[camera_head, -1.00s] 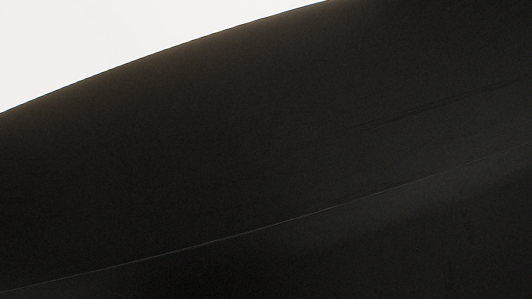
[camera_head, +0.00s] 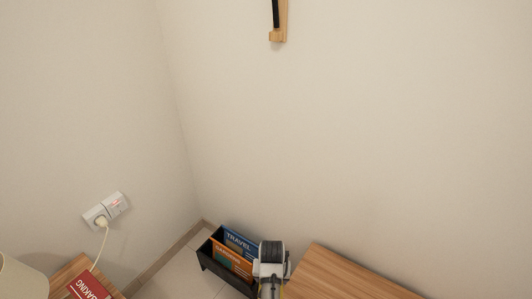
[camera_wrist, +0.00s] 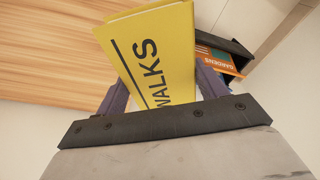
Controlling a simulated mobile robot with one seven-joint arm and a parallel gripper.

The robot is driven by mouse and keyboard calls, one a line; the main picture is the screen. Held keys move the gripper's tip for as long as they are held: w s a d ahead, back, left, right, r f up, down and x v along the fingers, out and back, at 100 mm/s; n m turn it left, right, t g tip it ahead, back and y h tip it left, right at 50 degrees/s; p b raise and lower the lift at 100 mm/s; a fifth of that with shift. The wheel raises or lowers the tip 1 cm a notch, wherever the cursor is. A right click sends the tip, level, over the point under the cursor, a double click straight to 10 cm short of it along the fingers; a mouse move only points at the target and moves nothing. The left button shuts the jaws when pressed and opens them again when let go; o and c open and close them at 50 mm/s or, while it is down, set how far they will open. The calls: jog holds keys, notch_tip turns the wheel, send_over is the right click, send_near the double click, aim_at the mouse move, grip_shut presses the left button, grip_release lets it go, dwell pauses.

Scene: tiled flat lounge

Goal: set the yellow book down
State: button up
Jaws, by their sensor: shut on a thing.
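The yellow book (camera_wrist: 155,55), marked WALKS, stands out from between the two fingers of my gripper (camera_wrist: 162,90) in the wrist view. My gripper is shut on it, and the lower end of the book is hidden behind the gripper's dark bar. In the wrist view a wooden top (camera_wrist: 50,50) lies behind the book to the left. I cannot tell whether the book touches anything besides the fingers. In the head view the end of my arm shows at the bottom, between a black rack (camera_head: 210,262) and a wooden top (camera_head: 345,278); the book is not clear there.
The rack holds a blue TRAVEL book (camera_head: 240,241) and an orange book (camera_head: 232,263), which reads GARDENS in the wrist view (camera_wrist: 218,61). A red BAKING book (camera_head: 88,288) lies on another wooden top at lower left, near a lampshade (camera_head: 20,280) and a plugged-in socket (camera_head: 106,210).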

jog(key=shift+w+a+f+n, duration=0.15)
jog(key=shift+a+f+n, duration=0.35)
jog(key=shift+a+f, duration=0.6)
jog(key=shift+d, duration=0.15)
